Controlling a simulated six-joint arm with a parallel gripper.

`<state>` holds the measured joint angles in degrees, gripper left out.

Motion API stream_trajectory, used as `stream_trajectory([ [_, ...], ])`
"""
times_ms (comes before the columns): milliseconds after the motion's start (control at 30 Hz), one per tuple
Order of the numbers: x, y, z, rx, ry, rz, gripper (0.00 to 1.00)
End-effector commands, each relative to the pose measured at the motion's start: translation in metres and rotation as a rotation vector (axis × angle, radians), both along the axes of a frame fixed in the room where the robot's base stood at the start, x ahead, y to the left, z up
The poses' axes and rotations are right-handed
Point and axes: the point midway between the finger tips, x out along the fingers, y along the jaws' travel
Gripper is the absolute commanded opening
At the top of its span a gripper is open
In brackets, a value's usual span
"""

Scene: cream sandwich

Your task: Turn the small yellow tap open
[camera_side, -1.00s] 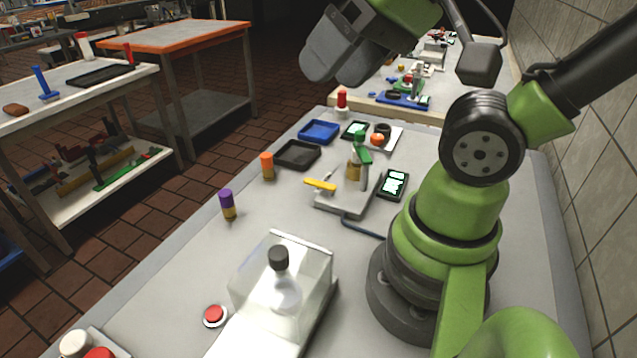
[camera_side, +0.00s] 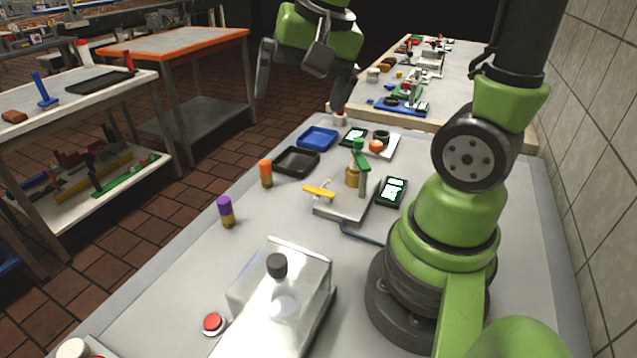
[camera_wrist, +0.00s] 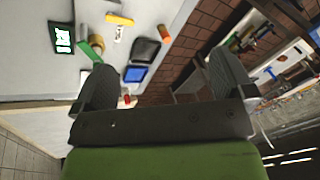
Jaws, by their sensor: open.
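The small yellow tap (camera_side: 319,192) is a flat yellow handle above a grey stand on the bench, in the middle of the side view. It also shows near the top of the wrist view (camera_wrist: 119,19). My gripper (camera_side: 302,98) is open and empty, high over the far end of the bench, well behind and above the tap. Its two fingers stand wide apart at the sides of the wrist view (camera_wrist: 162,75). Nothing is between them and the tap is not touched.
Beside the tap stand a brass-coloured bottle with a green top (camera_side: 354,172) and a lit display (camera_side: 391,191). Black (camera_side: 296,161) and blue (camera_side: 318,138) trays lie behind. An orange-capped container (camera_side: 266,172) and a purple-capped one (camera_side: 225,211) stand left. A clear box (camera_side: 300,262) is in front.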

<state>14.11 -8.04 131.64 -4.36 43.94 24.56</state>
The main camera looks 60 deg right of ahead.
Motion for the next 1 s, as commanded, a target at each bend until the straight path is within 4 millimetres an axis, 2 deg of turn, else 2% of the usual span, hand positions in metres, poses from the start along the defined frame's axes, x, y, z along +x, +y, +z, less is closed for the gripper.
stream_trajectory([
  [100, 0.016, -0.032, -0.036, 0.037, 0.117, -0.197, 1.00],
  [200, 0.022, -0.055, -0.066, 0.063, 0.194, -0.346, 1.00],
  [400, 0.021, -0.085, -0.113, 0.099, 0.297, -0.548, 1.00],
  [667, 0.019, -0.093, -0.137, 0.109, 0.328, -0.610, 1.00],
  [1000, 0.018, -0.092, -0.196, 0.109, 0.330, -0.607, 1.00],
])
